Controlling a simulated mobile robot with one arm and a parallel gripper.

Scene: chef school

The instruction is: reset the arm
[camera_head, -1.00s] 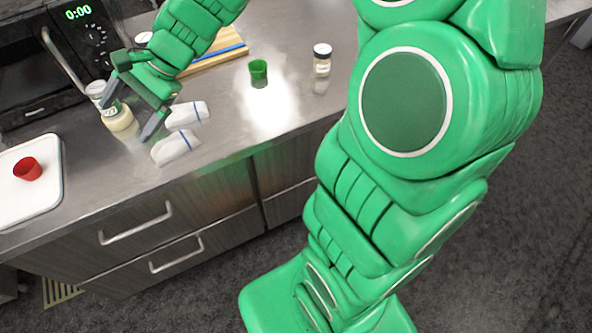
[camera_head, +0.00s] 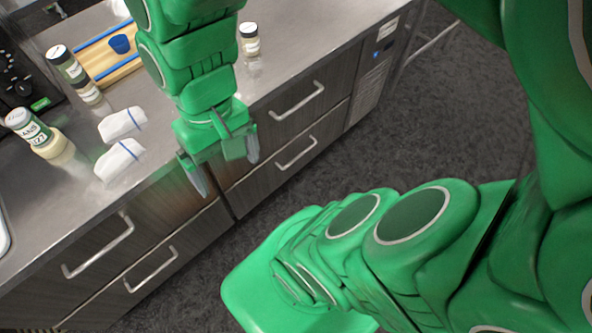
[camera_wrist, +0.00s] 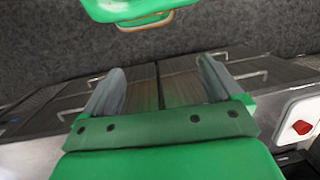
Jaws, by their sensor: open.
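My gripper (camera_head: 226,172) hangs at the front edge of the steel counter (camera_head: 185,210), in front of the drawer fronts. Its two grey fingers are spread apart and nothing is between them. In the wrist view, my gripper (camera_wrist: 162,68) also shows open and empty, with the drawer fronts and dark floor beyond the fingers. My green arm covers part of the counter in the head view.
Two white folded cloths (camera_head: 122,125) lie left of my arm, near several bottles and jars (camera_head: 36,132). A blue cup (camera_head: 120,44) is on a wooden board (camera_head: 108,62). A jar (camera_head: 249,40) stands right of my arm. Drawer handles (camera_head: 98,246) stick out.

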